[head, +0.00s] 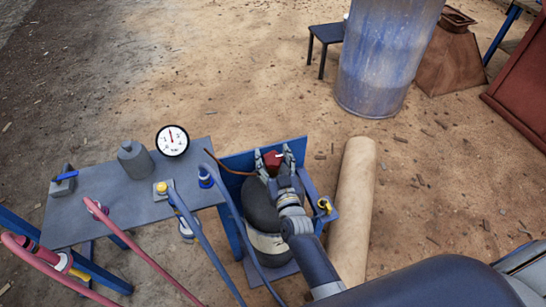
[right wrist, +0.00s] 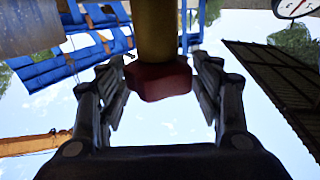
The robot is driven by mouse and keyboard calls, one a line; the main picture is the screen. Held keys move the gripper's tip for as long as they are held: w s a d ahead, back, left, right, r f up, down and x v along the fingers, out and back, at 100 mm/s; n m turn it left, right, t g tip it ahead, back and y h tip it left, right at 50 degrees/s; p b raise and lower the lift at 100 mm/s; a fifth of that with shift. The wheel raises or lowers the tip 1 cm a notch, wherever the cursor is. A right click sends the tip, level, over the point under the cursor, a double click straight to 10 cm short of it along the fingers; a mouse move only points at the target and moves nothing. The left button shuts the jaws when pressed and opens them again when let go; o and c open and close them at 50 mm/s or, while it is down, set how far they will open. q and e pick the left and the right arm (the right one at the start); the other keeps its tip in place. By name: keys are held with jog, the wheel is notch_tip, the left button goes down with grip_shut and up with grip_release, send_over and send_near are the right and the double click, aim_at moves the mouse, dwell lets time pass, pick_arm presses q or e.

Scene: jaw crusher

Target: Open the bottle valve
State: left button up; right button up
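The bottle (head: 262,207) is dark grey and stands in a blue frame, with my right arm partly covering it. Its red valve knob (head: 272,161) is at the top. My right gripper (head: 274,158) has one finger on either side of this knob. In the right wrist view, the red knob (right wrist: 160,80) sits on a yellowish-brown stem (right wrist: 157,35) between the spread fingers. The fingers are close to its sides, and I cannot see a firm grip. My left gripper is not in view.
A tan roll (head: 355,210) lies right of the bottle. A blue barrel (head: 385,55) stands behind on open dirt ground.

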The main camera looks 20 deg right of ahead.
jog(key=c, duration=0.5)
jog(key=shift+n+y, duration=0.3)
jog(key=shift+d+r+n+y, duration=0.1)
jog(key=shift+n+y, duration=0.4)
jog(key=shift+y, duration=0.3)
jog(key=shift+n+y+b, duration=0.55)
jog(key=shift+n+y, duration=0.15)
jog(key=shift+y, duration=0.6)
jog(key=o, duration=1.1)
jog(key=shift+c, duration=0.2)
